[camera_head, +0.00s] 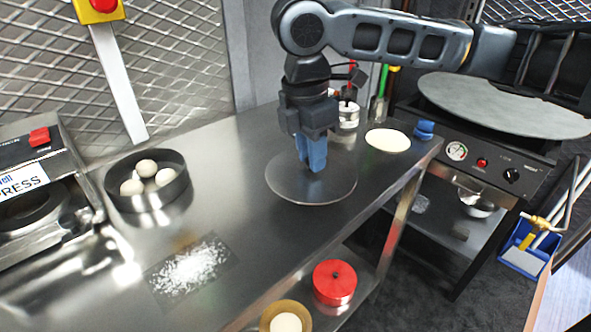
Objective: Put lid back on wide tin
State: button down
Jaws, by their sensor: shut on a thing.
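The wide tin (115,190) is a round, dark metal tin on the left part of the steel counter, open at the top with several pale dough balls inside. The lid (325,192) is a flat, round, grey metal disc to the right of the tin, apart from it. My gripper (312,166) points down over the middle of the lid with its blue fingers shut on it; the fingers hide the grip point. I cannot tell whether the lid touches the counter or hangs just above it.
Flour (190,270) lies on the counter in front of the tin. A press machine (30,185) stands at the left. A flat bread (388,140), a blue object (424,129) and small containers (348,115) are at the back right. A red pot (334,283) sits on the lower shelf.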

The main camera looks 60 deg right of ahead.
jog(key=s+d+r, duration=0.5)
jog(key=s+d, duration=0.1)
jog(key=shift+s+r, duration=0.15)
